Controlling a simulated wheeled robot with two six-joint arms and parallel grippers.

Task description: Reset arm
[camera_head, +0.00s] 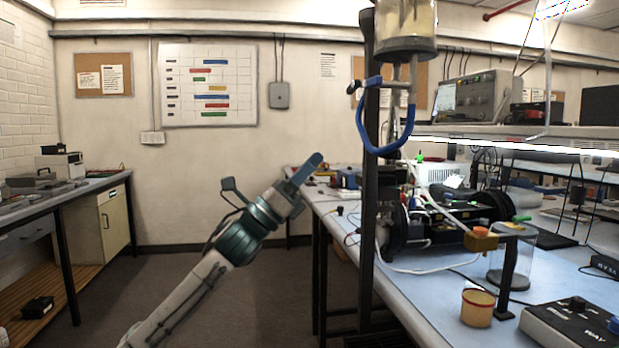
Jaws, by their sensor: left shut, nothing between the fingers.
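My left arm comes in from the lower left and reaches up to the right over the open floor. Its left gripper (313,161) points up and to the right, shut and empty, in front of the wall near the far end of the long bench. It appears apart from everything. A clear cylinder (406,30) with metal end plate hangs at the top right, with a blue hose (376,146) looped below it. My right gripper is not in view.
A dark upright post (366,200) stands at the near edge of the blue-topped bench (435,300). The bench holds a black apparatus (450,222), a small yellow cup (478,307) and a control box (572,325). Another bench (60,192) stands left. The floor (270,290) between is clear.

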